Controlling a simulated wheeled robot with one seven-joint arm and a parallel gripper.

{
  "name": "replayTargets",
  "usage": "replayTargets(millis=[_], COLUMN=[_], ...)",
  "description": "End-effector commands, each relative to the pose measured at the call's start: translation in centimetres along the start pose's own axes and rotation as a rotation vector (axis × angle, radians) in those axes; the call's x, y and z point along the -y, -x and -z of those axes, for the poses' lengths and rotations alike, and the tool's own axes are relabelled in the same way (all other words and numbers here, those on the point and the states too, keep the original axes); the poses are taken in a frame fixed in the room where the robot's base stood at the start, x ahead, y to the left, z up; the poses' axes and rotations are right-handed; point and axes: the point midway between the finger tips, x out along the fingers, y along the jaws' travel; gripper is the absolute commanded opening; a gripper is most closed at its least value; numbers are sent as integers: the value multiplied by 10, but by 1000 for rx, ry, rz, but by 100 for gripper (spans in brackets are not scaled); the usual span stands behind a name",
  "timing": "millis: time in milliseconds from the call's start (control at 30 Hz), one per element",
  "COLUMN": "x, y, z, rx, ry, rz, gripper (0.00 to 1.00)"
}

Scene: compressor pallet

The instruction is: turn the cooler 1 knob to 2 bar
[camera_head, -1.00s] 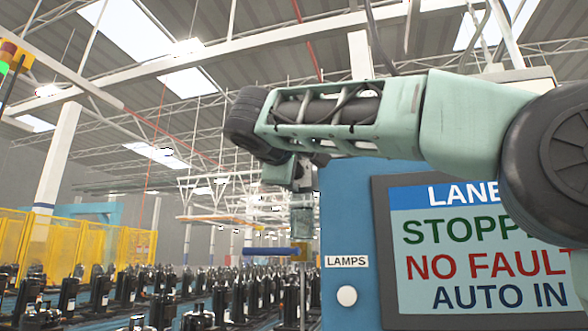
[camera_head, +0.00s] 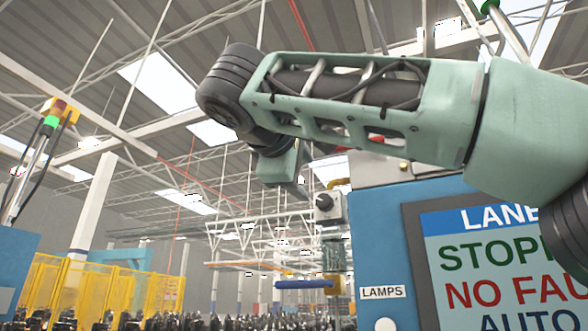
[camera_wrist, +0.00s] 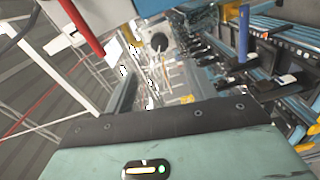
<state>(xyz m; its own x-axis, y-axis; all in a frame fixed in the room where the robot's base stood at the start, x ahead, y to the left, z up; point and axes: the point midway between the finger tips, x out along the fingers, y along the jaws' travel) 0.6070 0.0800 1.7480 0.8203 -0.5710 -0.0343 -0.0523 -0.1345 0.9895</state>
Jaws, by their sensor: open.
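A black round knob (camera_head: 324,203) sits on a small pale box beside the blue cabinet, below my wrist in the head view. A dark round part on a pale plate, apparently this knob (camera_wrist: 158,43), shows at the upper middle of the wrist view. I cannot read any label, scale or pressure on it. My gripper (camera_wrist: 155,98) shows in part in the wrist view, as a green hand with a dark front edge. It is open, with no thing visible in it, and apart from the knob. Its fingertips are hard to make out.
Below the box hang a clear bowl (camera_head: 334,257) and a blue lever (camera_head: 303,284). The blue cabinet (camera_head: 385,236) with a screen (camera_head: 500,262) stands at right. A red bar (camera_wrist: 80,27) crosses the wrist view.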

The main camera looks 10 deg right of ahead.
Motion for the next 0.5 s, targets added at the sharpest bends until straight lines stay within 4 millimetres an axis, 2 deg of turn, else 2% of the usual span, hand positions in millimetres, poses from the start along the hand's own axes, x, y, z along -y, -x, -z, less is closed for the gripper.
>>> replayTargets(millis=[33, 200, 500], x=[2, 0, 0], y=[10, 30, 36], z=[0, 0, 0], rx=[-3, -2, 0], ry=[-2, -1, 0], rz=[1, 0, 0], gripper=[56, 56, 56])
